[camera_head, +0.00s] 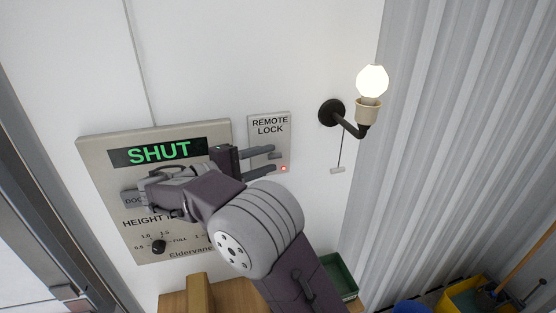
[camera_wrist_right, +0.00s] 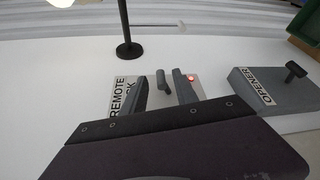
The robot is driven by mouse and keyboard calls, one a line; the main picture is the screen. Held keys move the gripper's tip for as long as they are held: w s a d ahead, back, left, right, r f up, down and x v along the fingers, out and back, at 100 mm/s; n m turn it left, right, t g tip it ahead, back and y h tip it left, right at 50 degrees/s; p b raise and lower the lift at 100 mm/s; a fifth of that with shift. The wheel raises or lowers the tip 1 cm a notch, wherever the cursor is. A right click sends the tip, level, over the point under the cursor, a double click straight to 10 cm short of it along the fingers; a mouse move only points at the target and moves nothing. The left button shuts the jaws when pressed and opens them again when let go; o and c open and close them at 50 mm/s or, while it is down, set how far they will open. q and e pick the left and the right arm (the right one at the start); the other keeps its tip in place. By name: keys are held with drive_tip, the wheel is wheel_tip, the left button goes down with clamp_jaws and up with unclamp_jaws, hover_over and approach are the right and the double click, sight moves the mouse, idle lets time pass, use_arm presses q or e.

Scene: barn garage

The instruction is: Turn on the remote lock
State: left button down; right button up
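The remote lock plate (camera_head: 269,129) is a grey plate on the white wall, labelled "REMOTE LOCK". It also shows in the right wrist view (camera_wrist_right: 118,108), with a small grey lever (camera_wrist_right: 163,82) standing out of it and a lit red light (camera_wrist_right: 190,78). The red light also shows in the head view (camera_head: 284,168). My right gripper (camera_head: 274,160) is in front of the plate with its fingers apart. In the wrist view the lever appears between the open fingers; contact is not clear. My left gripper is out of view.
A larger panel (camera_head: 100,155) reading "SHUT" in green, with a black knob (camera_head: 159,247), is left of the plate, partly behind my right arm. A lit wall lamp (camera_head: 367,112) with a pull cord (camera_head: 338,169) is to the right. A green bin (camera_head: 343,277) stands below.

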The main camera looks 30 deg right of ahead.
drive_tip(key=a, duration=0.4)
drive_tip(key=shift+s+r+b, duration=0.2)
drive_tip(key=shift+s+b, duration=0.1)
drive_tip(key=shift+s, duration=0.05)
